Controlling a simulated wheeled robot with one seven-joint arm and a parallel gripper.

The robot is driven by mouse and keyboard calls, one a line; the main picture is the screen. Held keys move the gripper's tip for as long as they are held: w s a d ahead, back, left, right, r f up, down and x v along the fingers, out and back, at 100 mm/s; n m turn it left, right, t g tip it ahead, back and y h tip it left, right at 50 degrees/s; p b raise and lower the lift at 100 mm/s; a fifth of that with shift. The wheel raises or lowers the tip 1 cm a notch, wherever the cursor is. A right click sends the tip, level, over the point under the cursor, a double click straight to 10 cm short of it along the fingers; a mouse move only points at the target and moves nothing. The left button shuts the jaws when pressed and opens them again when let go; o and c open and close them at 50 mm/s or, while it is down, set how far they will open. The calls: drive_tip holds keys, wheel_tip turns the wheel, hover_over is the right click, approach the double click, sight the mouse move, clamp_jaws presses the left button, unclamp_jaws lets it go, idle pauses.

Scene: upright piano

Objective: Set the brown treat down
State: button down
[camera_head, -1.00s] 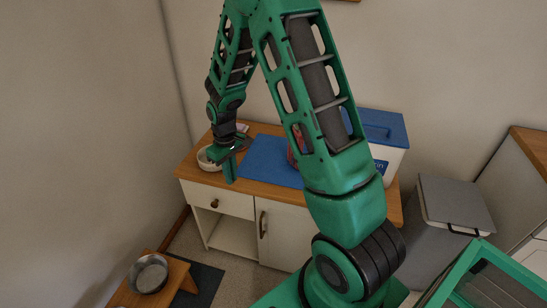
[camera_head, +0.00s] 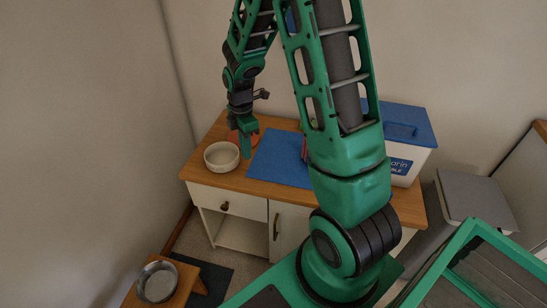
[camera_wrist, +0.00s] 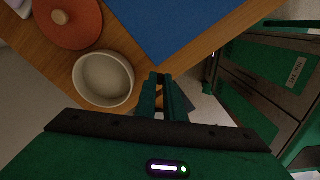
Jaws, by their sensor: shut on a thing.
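My gripper (camera_head: 246,152) points down just right of the white bowl (camera_head: 222,156) on the wooden cabinet top. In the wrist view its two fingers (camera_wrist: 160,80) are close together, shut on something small. The brown treat cannot be made out; the fingers hide what they hold. The bowl looks empty in the wrist view (camera_wrist: 103,79), to the left of the fingertips and apart from them. A blue mat (camera_head: 281,160) lies to the right of my gripper.
A round orange-red lid-like thing with a wooden knob (camera_wrist: 68,20) is behind the bowl. A white bin with a blue lid (camera_head: 408,130) stands right on the cabinet top. A metal bowl (camera_head: 157,281) sits on a low wooden stand. A grey bin (camera_head: 473,199) is at the right.

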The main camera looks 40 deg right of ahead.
hover_over(267, 166)
wheel_tip(267, 166, down, 5)
drive_tip(key=shift+w+f, duration=0.1)
drive_tip(key=shift+f, duration=2.1)
drive_tip(key=c, duration=1.8)
unclamp_jaws()
drive_tip(key=shift+c, duration=0.2)
